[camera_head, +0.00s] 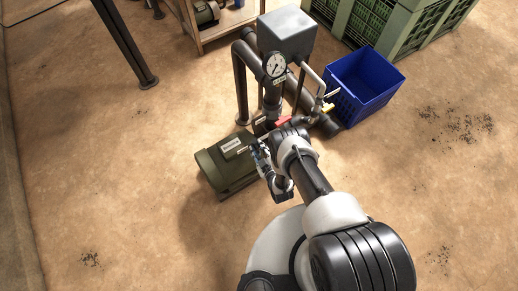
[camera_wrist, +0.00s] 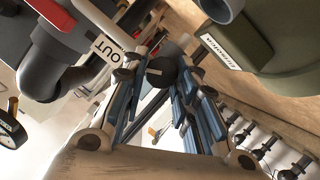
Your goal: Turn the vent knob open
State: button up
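A small dark round knob (camera_wrist: 162,71) shows between my fingertips in the wrist view; I cannot read any marking on it, so I cannot confirm it is the vent knob. My gripper (camera_wrist: 160,82) has its two blue-padded fingers apart, one on each side of the knob. Whether the pads touch it is not clear. In the head view my gripper (camera_head: 258,150) is beside the dark green pump (camera_head: 226,168), just in front of the pipework, and the knob cannot be made out there.
A pressure gauge (camera_head: 275,64), grey box (camera_head: 287,33) and red lever (camera_head: 284,120) stand over the pipes. A blue crate (camera_head: 362,88) is right; open floor lies left.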

jog(key=c, duration=0.5)
jog(key=shift+w+d, duration=0.1)
jog(key=shift+d+m+g+y, duration=0.1)
jog(key=shift+m+g+y, duration=0.25)
jog(key=shift+m, duration=0.65)
jog(key=shift+w+m+g+y, duration=0.1)
jog(key=shift+m+g+y, duration=0.4)
jog(key=shift+m, duration=0.5)
jog(key=o, duration=1.1)
jog(key=shift+c, duration=0.2)
